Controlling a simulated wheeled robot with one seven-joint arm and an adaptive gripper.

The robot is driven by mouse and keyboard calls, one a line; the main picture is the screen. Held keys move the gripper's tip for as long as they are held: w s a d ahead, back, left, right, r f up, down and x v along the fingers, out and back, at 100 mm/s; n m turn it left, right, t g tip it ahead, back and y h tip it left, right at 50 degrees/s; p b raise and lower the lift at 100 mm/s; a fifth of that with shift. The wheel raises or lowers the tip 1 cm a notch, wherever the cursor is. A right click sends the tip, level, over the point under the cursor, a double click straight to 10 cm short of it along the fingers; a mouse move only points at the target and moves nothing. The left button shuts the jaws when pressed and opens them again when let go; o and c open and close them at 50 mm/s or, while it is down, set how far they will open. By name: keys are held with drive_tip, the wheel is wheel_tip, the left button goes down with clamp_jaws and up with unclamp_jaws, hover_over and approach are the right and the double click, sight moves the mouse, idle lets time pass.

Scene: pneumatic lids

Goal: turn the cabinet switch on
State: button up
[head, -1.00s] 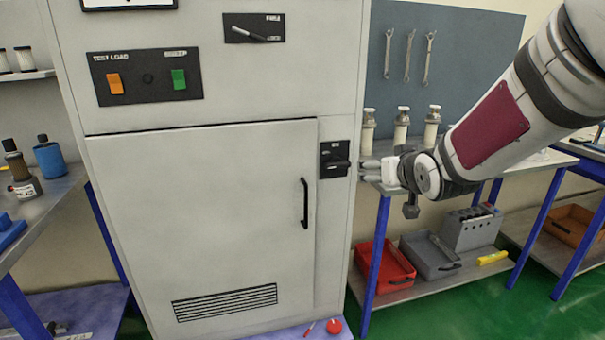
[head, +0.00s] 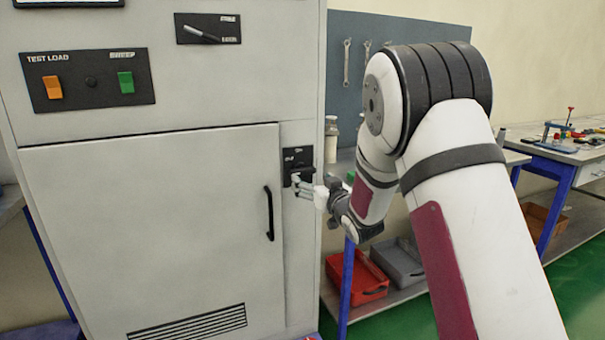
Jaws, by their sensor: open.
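The grey cabinet (head: 150,220) stands at the left and centre of the head view. Its switch (head: 298,160) is a black plate with a dark handle, on the strip right of the door. My gripper (head: 296,184) is open, with its pale fingertips at the lower part of the switch plate. They partly cover the switch handle, and I cannot tell whether they touch it. A second black panel with a lever (head: 207,29) is higher on the cabinet. The test load panel (head: 88,81) has an orange and a green button.
The door handle (head: 269,213) is just left of my gripper. Behind my arm is a blue-legged bench with a red bin (head: 355,280) and a grey bin (head: 400,263) on its lower shelf. A bottle (head: 331,140) stands on the bench right of the cabinet.

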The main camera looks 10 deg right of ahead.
sight(304, 172)
drive_tip(key=w, duration=0.2)
drive_tip(key=w+a, duration=0.1)
drive_tip(key=w, duration=0.5)
drive_tip(key=shift+a, duration=0.2)
drive_tip(key=c, duration=0.9)
